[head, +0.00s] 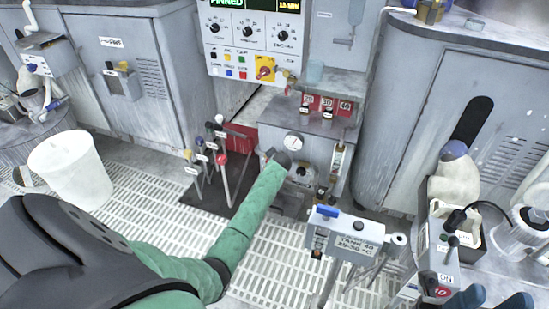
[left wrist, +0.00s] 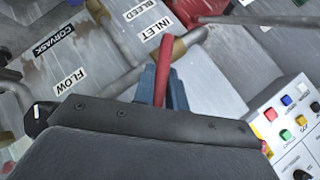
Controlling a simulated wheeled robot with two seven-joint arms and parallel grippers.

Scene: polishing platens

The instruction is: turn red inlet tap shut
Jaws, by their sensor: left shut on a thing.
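The red inlet tap handle (left wrist: 166,55) stands up between the blue fingers of my left gripper (left wrist: 163,78) in the left wrist view, and the fingers are shut on it. A white INLET label (left wrist: 160,37) lies just left of the handle's tip, and a tan pipe (left wrist: 185,44) runs close on its right. In the head view my green left arm reaches to the machine at the centre; its fingers and the tap are hidden there. My right gripper (head: 491,301) shows at the bottom right edge, its blue fingers apart with nothing seen between them.
Several floor levers (head: 222,160) stand left of my left arm. A control panel (head: 255,40) is above. A white bucket (head: 72,168) is at the left. A crowded bench with a white bottle (head: 455,178) is at the right.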

